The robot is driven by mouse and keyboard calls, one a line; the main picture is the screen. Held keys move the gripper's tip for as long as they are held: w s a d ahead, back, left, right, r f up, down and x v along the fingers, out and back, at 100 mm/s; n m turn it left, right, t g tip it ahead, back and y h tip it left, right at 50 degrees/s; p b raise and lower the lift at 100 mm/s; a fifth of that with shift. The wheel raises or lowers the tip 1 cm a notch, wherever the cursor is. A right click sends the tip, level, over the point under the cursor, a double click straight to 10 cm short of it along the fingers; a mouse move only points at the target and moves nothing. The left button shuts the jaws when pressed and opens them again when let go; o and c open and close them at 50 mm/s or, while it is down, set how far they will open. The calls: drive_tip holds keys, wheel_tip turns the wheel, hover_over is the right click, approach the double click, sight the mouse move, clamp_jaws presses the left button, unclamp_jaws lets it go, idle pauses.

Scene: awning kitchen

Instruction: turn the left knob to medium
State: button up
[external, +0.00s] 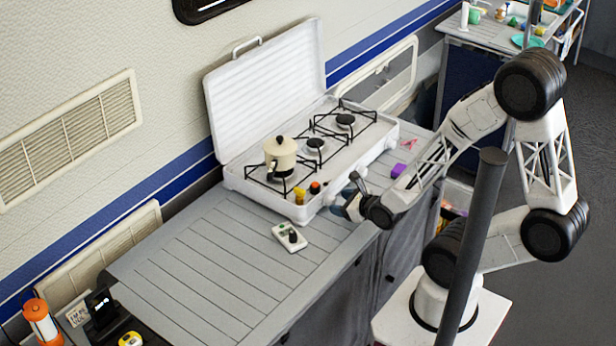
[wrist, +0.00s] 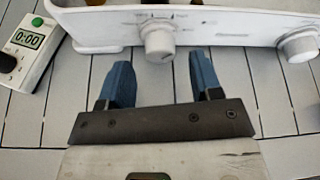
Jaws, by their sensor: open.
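The white camp stove (external: 262,170) stands on the counter with its lid (external: 265,85) raised. In the wrist view, its white front panel (wrist: 225,28) carries a round white left knob (wrist: 158,42), with dial markings above it, and another white knob (wrist: 298,45) at the right edge. My gripper (wrist: 162,80) is open and empty, its two blue fingers pointing at the panel. The left knob lies ahead of the gap between the fingertips, apart from both. In the external view, my gripper (external: 350,196) is beside the stove's front; the knobs are hard to make out there.
A cream pot (external: 281,157) sits on the left burner. A yellow item (external: 299,195) and an orange item (external: 315,187) are at the stove's front corner. A timer (external: 291,237) lies on the counter; it reads 0:00 in the wrist view (wrist: 28,38). The left counter is largely clear.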

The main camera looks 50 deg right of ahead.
sight(330, 201)
drive_tip(key=shift+x, duration=1.4)
drive_tip(key=c, duration=0.9)
drive_tip(key=shift+a, duration=0.1)
drive_tip(key=shift+a+n+h, duration=0.1)
drive_tip(key=shift+n+h, duration=1.2)
drive_tip(key=shift+n, duration=0.7)
drive_tip(key=shift+t, duration=0.3)
